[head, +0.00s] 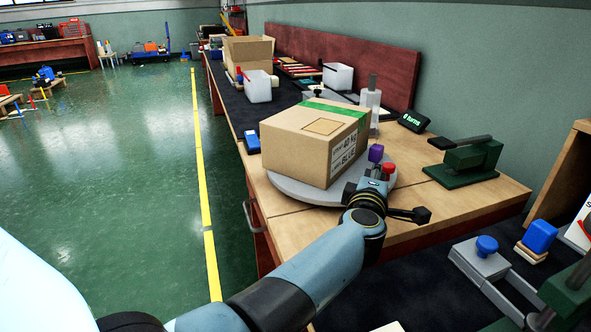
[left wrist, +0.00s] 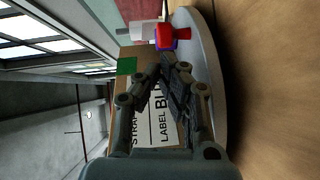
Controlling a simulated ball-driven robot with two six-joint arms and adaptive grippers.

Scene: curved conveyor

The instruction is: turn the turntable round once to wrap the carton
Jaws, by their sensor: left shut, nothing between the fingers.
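The brown carton (head: 312,140), with green tape on top and black print on its side, stands upright on the round grey turntable (head: 300,192). It also shows in the left wrist view (left wrist: 160,118). A knob with a purple block (head: 376,153) and a red block (head: 389,168) rises at the turntable's right side. My left gripper (head: 376,176) is shut and empty, close in front of these blocks. In the left wrist view its fingers (left wrist: 168,75) point toward the blocks; I cannot tell whether they touch. My right gripper is out of view.
A small dark display with green text (head: 413,121) stands behind the turntable. A green clamp-like tool (head: 467,158) sits to its right. A blue item (head: 252,141) lies left of the carton. An open box (head: 248,52) and white bins (head: 258,87) stand farther back.

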